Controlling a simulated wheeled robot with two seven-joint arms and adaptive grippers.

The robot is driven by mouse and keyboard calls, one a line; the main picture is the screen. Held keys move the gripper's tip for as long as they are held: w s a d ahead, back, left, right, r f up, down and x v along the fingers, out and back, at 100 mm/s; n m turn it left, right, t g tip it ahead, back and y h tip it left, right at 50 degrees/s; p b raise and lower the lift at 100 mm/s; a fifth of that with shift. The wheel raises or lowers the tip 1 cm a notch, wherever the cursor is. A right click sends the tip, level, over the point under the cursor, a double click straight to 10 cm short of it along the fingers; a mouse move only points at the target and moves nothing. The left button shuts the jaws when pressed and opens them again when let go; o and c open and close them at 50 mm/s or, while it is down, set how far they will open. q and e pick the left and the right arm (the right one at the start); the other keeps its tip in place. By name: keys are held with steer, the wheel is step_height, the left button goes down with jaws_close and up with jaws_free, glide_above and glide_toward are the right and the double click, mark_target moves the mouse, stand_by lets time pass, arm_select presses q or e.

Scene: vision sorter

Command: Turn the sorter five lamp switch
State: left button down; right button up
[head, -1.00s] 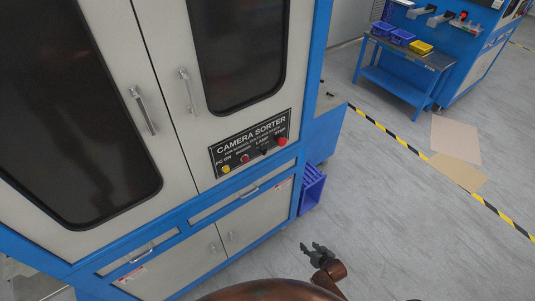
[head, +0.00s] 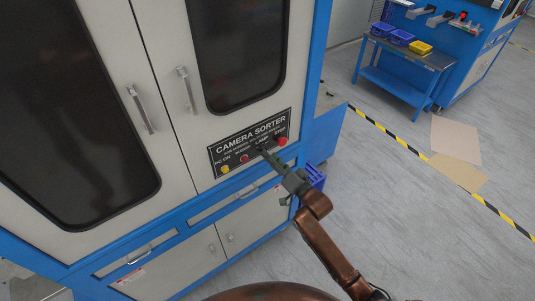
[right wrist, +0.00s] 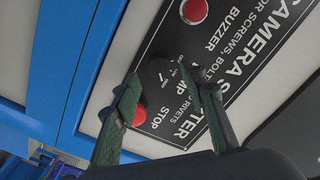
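The sorter's black control panel (head: 250,141) reads CAMERA SORTER and carries the lamp switch between the buzzer and stop buttons. In the right wrist view the lamp switch (right wrist: 163,74) is a dark round knob with light marks beside it. My right gripper (head: 264,151) is at the panel, its fingers covering most of the switch in the head view. In the right wrist view the right gripper (right wrist: 160,79) is open, with one fingertip on each side of the knob. Whether the fingers touch it I cannot tell. My left gripper is not in view.
The red stop button (right wrist: 138,116) is close beside one finger. The red buzzer button (head: 244,158) and yellow PC ON button (head: 225,169) are to the left. Door handles (head: 187,90) stick out above.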

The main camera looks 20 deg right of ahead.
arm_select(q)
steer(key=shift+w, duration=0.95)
arm_select(e)
steer(key=x, duration=0.2)
steer(key=shift+w+a, duration=0.15)
steer(key=shift+w, duration=0.2)
steer(key=shift+c, duration=0.3)
steer(key=c, duration=0.5)
jaws_close()
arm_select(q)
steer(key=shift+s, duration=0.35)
